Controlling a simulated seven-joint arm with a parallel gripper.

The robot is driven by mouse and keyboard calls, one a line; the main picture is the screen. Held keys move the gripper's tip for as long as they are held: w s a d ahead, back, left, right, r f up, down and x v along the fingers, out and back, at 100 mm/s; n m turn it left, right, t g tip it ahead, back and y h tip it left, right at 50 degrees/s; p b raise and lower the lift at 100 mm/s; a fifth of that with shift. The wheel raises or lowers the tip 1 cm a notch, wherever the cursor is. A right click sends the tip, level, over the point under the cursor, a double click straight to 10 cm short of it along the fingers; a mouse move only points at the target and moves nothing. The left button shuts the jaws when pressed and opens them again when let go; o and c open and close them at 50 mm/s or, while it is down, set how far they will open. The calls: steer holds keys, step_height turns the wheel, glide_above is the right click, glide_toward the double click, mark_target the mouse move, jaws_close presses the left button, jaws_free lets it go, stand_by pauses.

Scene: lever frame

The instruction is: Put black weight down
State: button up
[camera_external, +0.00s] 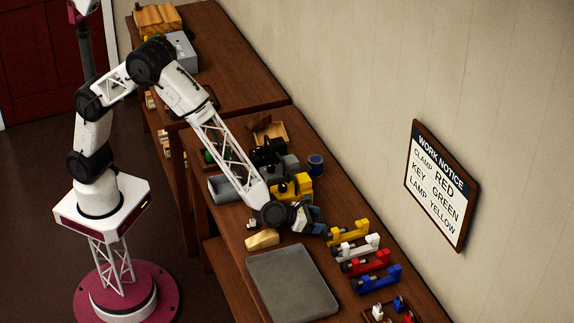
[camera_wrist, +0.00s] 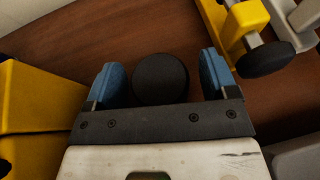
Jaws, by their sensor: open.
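The black weight (camera_wrist: 160,78) shows in the wrist view as a dark round disc over the brown tabletop. It lies between the two blue fingertips of my gripper (camera_wrist: 157,82), with a visible gap on each side. My gripper is open around it. In the external view my gripper (camera_external: 312,222) is low over the bench, between a yellow block-like device (camera_external: 295,188) and the row of clamps. I cannot make out the weight there; my gripper seems to hide it. Whether its underside rests on the table cannot be told.
Yellow (camera_external: 348,233), white (camera_external: 357,247), red (camera_external: 366,263) and blue (camera_external: 377,280) clamps stand close right of my gripper. A shallow grey tray (camera_external: 292,284) lies in front, beside a tan wedge (camera_external: 262,239). The wall bears a work notice (camera_external: 441,185).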

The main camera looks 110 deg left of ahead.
steer(key=shift+r, duration=0.15)
steer(key=shift+v, duration=6)
steer(key=shift+d, duration=0.1)
steer(key=s+a+r+n+g+y, duration=0.2)
steer(key=s+a+r+n, duration=0.2)
steer(key=s+r+n, duration=0.5)
steer(key=s+a+r+n+g+h, duration=0.1)
steer(key=s+r+n+g, duration=0.2)
steer(key=s, duration=0.5)
steer(key=s+a+r+n+g+h, duration=0.1)
steer(key=s+r+n, duration=0.35)
steer(key=s, duration=0.35)
steer(key=s+d+r+n+h, duration=0.1)
steer(key=s+n, duration=0.3)
steer(key=s, duration=0.6)
steer(key=s+d+n+g+h, duration=0.1)
steer(key=s+d+n+h, duration=0.3)
steer(key=s, duration=0.5)
steer(key=s+d+r+n+g+h, duration=0.1)
steer(key=s+d+n+h, duration=0.1)
steer(key=s, duration=0.8)
steer(key=shift+s+d+r+n+h, duration=0.3)
steer(key=shift+d+r+n+h, duration=0.15)
steer(key=shift+n, duration=0.6)
